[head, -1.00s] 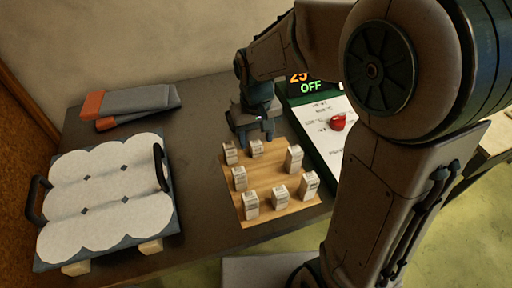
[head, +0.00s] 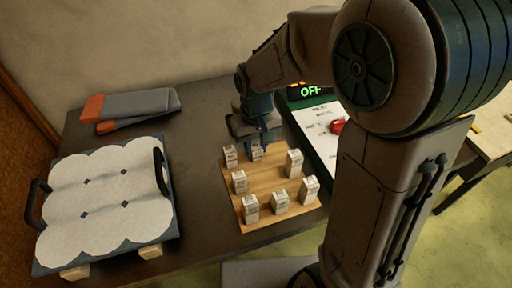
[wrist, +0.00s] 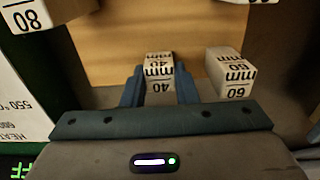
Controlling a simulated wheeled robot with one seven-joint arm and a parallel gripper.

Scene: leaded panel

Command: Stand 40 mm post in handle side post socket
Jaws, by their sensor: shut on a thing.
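The 40 mm post (wrist: 158,68) is a pale block with "40 mm" printed on it. In the head view the post (head: 257,153) stands in the back row on the wooden board. My gripper (wrist: 159,85) is shut on it, one finger on each side, and in the head view my gripper (head: 258,147) partly covers it. It appears upright at board level. A tray (head: 103,252) with a white scalloped surface (head: 100,197) and two dark handles, one being the right handle (head: 160,171), sits at the left. Small dark diamond openings (head: 127,160) show between its lobes; I cannot tell which is the named socket.
The wooden board (head: 262,194) holds several other posts, including a 60 mm post (wrist: 228,72) close beside my gripper. A green-edged panel (head: 318,135) with a red knob (head: 337,127) and an OFF display stands right. Grey-orange items (head: 140,105) lie behind the tray. Bare table separates tray and board.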

